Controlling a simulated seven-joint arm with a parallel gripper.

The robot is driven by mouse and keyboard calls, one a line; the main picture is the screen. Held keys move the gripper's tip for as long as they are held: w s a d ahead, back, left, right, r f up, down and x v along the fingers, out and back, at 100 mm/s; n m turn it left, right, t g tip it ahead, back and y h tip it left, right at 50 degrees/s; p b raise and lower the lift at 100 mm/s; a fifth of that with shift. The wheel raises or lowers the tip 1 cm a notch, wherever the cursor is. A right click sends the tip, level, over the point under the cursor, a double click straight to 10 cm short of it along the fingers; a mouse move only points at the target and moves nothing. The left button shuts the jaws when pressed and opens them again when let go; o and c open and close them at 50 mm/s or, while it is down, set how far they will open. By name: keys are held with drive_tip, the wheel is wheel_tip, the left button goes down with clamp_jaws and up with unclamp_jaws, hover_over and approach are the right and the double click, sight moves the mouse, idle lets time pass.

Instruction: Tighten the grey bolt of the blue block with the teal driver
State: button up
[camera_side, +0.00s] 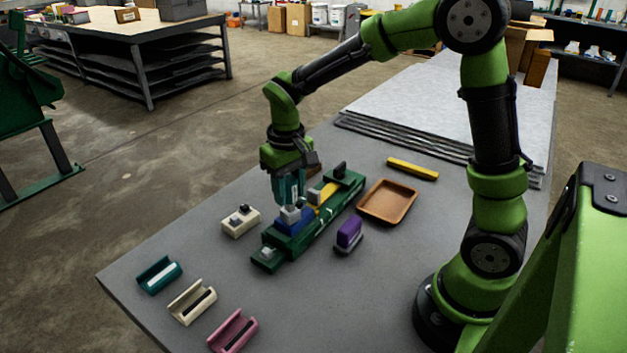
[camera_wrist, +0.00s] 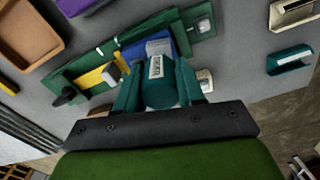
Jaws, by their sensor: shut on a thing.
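My gripper (camera_side: 288,190) points down over the green fixture (camera_side: 266,258) and is shut on the teal driver. In the wrist view, the driver (camera_wrist: 160,88) is a dark teal cylinder with a white label between my fingers. The blue block (camera_side: 290,226) sits in the fixture, directly below the driver; part of it also shows in the wrist view (camera_wrist: 132,52). A light grey bolt (camera_side: 291,214) is on top of the blue block, at the driver's lower end. I cannot tell whether the driver touches it, as its tip is hidden.
A yellow block (camera_side: 326,190) shares the fixture. A cream block with a black knob (camera_side: 240,222) stands left; a purple-topped object (camera_side: 349,234) and brown tray (camera_side: 387,203) stand right. A yellow bar (camera_side: 412,168) lies behind. Teal (camera_side: 154,278), cream (camera_side: 188,305) and pink (camera_side: 230,332) holders lie in front.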

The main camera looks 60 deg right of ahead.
drive_tip(key=shift+m, duration=0.3)
drive_tip(key=shift+m, duration=1.8)
drive_tip(key=m, duration=0.3)
drive_tip(key=shift+m, duration=0.3)
drive_tip(key=shift+m, duration=1.6)
